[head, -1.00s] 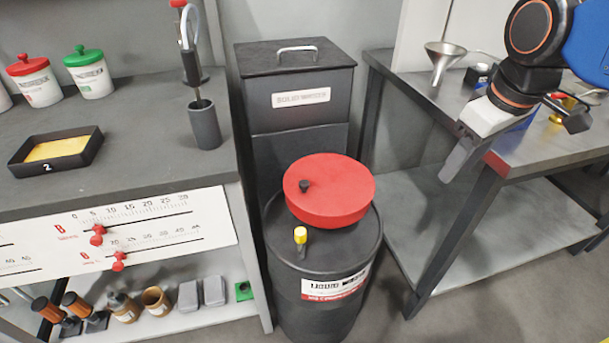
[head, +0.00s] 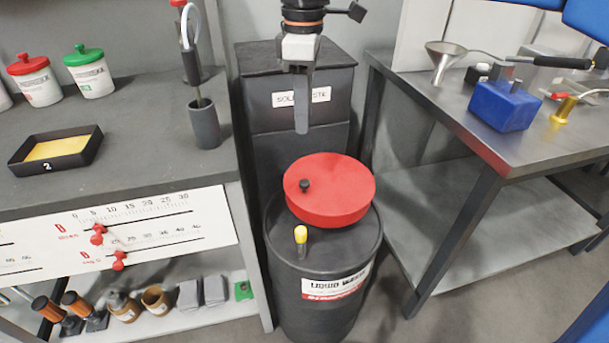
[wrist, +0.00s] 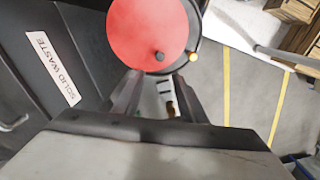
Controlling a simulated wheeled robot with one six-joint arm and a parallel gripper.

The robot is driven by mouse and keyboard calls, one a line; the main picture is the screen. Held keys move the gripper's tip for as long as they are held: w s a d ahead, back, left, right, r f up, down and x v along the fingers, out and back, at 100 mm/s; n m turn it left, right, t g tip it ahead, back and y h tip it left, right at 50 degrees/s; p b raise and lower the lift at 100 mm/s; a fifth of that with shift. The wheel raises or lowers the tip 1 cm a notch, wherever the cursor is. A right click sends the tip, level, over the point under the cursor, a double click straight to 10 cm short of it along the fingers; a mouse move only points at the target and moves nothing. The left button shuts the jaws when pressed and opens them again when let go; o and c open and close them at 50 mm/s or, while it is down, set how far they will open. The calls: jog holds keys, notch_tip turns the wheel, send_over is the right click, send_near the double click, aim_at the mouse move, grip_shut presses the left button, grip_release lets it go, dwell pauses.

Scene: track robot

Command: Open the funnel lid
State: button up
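The funnel lid is a round red disc (head: 335,192) with a small black knob (head: 305,185), lying shut on top of the dark liquid waste drum (head: 325,305). A yellow-capped peg (head: 300,234) stands on the drum top in front of it. My gripper (head: 302,128) hangs above and behind the lid, pointing down, in front of the solid waste bin. In the wrist view the two fingers of my gripper (wrist: 156,88) are apart with nothing between them. The red lid (wrist: 145,30) and its black knob (wrist: 159,57) show beyond the fingertips.
The solid waste bin (head: 270,100) stands right behind the drum. A metal table (head: 500,145) at right holds a funnel (head: 442,60) and a blue block (head: 503,105). Floor is clear between drum and table.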

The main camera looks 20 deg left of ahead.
aim_at(304, 182)
notch_tip(304, 182, down, 17)
dwell(0.6)
jog(key=shift+c, duration=0.3)
grip_shut()
